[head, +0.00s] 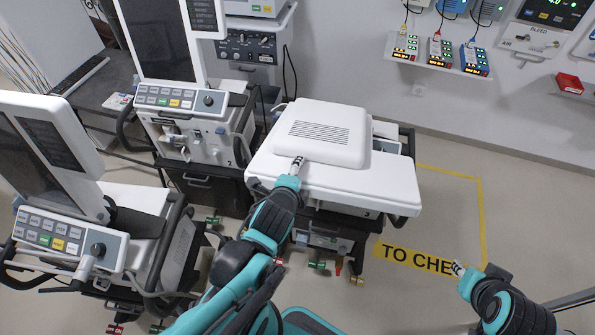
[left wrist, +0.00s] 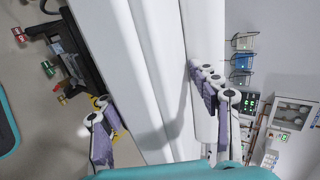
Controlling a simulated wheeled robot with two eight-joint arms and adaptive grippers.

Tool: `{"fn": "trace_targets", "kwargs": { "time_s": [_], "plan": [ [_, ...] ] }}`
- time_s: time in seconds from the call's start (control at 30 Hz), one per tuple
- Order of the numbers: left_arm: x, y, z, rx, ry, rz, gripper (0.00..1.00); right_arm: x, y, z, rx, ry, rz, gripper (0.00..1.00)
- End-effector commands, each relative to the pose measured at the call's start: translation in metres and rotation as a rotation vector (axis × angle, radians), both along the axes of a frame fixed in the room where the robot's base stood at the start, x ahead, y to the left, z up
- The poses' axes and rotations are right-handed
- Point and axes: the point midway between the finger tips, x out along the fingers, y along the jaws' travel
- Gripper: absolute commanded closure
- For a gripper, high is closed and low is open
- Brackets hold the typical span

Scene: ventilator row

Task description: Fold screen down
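The third ventilator's screen (head: 318,132) shows its white back with a slotted vent and lies about flat over the ventilator's white top (head: 382,190). Its display face is hidden. My left gripper (head: 297,163) is at the screen's near edge; I cannot tell whether it touches. In the left wrist view, my left gripper's fingers (left wrist: 158,105) are spread wide, with white casing (left wrist: 150,60) beyond and between them. Nothing is gripped. My right gripper (head: 458,268) is over the floor at the right, apart from the ventilator; its opening is too small to judge.
Two other ventilators stand at left with upright screens (head: 165,40) (head: 45,150). A yellow-taped floor area marked "TO CHE..." (head: 415,258) lies right of the third ventilator. Small coloured devices (head: 437,52) sit on a wall shelf. Open floor (head: 525,205) lies at right.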

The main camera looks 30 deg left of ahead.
Motion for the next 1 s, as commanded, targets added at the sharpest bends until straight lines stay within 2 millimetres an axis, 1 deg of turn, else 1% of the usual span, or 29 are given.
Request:
{"fn": "trace_targets", "kwargs": {
  "time_s": [0.17, 0.27, 0.37, 0.6, 0.8, 1.0],
  "plan": [
    [0.000, 0.000, 0.009, 0.000, -0.001, 0.000, 0.38, 0.000, 0.000, 0.000, 0.000, 0.000, 0.000, 0.72],
    [0.000, 0.000, 0.018, 0.000, -0.001, 0.000, 0.38, 0.000, 0.000, 0.000, 0.000, 0.000, 0.000, 0.72],
    [0.000, 0.000, 0.030, 0.000, -0.001, 0.000, 0.38, 0.000, 0.000, 0.000, 0.000, 0.000, 0.000, 0.72],
    [0.000, 0.000, 0.066, 0.000, -0.001, 0.000, 0.38, 0.000, 0.000, 0.000, 0.000, 0.000, 0.000, 0.72],
    [0.000, 0.000, 0.090, 0.000, -0.001, 0.000, 0.38, 0.000, 0.000, 0.000, 0.000, 0.000, 0.000, 0.72],
    [0.000, 0.000, 0.099, 0.000, -0.001, 0.000, 0.38, 0.000, 0.000, 0.000, 0.000, 0.000, 0.000, 0.72]
  ]
}}
